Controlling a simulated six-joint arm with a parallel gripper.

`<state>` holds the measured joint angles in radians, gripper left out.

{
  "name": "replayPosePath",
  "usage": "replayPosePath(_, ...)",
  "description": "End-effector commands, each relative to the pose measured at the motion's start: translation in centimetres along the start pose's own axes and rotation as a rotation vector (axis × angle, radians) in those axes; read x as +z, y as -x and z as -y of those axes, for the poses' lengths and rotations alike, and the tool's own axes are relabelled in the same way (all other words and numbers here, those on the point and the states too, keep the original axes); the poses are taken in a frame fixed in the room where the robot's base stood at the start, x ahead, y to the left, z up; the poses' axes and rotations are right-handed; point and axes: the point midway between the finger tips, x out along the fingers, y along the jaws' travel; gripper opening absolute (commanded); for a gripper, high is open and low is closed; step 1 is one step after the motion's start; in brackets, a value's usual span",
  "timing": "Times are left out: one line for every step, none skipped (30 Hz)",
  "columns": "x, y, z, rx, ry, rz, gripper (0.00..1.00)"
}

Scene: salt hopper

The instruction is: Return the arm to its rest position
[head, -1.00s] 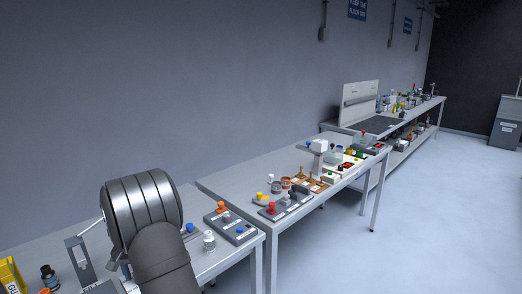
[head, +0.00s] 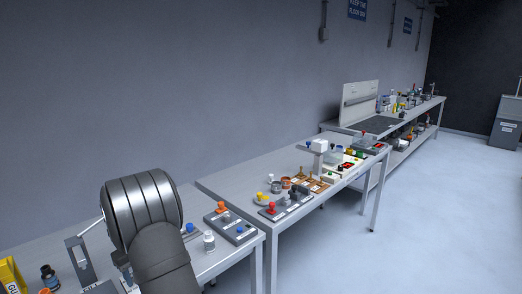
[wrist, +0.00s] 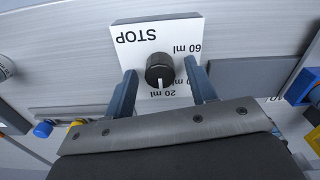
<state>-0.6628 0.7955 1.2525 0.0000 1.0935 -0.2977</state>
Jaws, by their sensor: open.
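A black round knob (wrist: 160,66) sits on a white dial plate (wrist: 130,56) in the wrist view. The plate's print reads upside down, with STOP, 20 ml and 60 ml. The knob's white mark points down in the picture, near the 20 ml print. My gripper (wrist: 160,72) is open, with one blue-grey finger on each side of the knob in the picture. Gaps show between knob and fingers; I cannot tell how far in front of it they are. In the head view, my arm hides most of the gripper and the dial.
Near the arm stand a grey upright stand (head: 79,260), a yellow box (head: 11,274), a white bottle (head: 209,241) and a grey panel with coloured knobs (head: 231,227). A second bench (head: 235,181) farther right carries several small items. The air above the benches is clear.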

Motion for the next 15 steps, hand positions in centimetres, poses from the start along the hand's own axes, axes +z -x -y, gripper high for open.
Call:
replayPosePath(0.00, 0.00, 0.00, 0.000, 0.036, 0.000, 0.52)
replayPosePath(0.00, 0.00, 0.00, 0.000, 0.059, 0.000, 0.52)
replayPosePath(0.00, 0.00, 0.00, 0.000, 0.091, 0.000, 0.52)
replayPosePath(0.00, 0.00, 0.00, 0.000, 0.115, 0.000, 0.52)
replayPosePath(0.00, 0.00, 0.00, 0.000, 0.140, 0.000, 0.52)
replayPosePath(0.00, 0.00, 0.00, 0.000, 0.171, 0.000, 0.52)
replayPosePath(0.00, 0.00, 0.00, 0.000, 0.196, 0.000, 0.52)
replayPosePath(0.00, 0.00, 0.00, 0.000, 0.219, 0.000, 0.52)
replayPosePath(0.00, 0.00, 0.00, 0.000, 0.251, 0.000, 0.52)
replayPosePath(0.00, 0.00, 0.00, 0.000, 0.275, 0.000, 0.52)
replayPosePath(0.00, 0.00, 0.00, 0.000, 0.299, 0.000, 0.52)
replayPosePath(0.00, 0.00, 0.00, 0.000, 0.331, 0.000, 0.52)
replayPosePath(0.00, 0.00, 0.00, 0.000, 0.355, 0.000, 0.52)
replayPosePath(0.00, 0.00, 0.00, 0.000, 0.378, 0.000, 0.52)
replayPosePath(0.00, 0.00, 0.00, 0.000, 0.407, 0.000, 0.52)
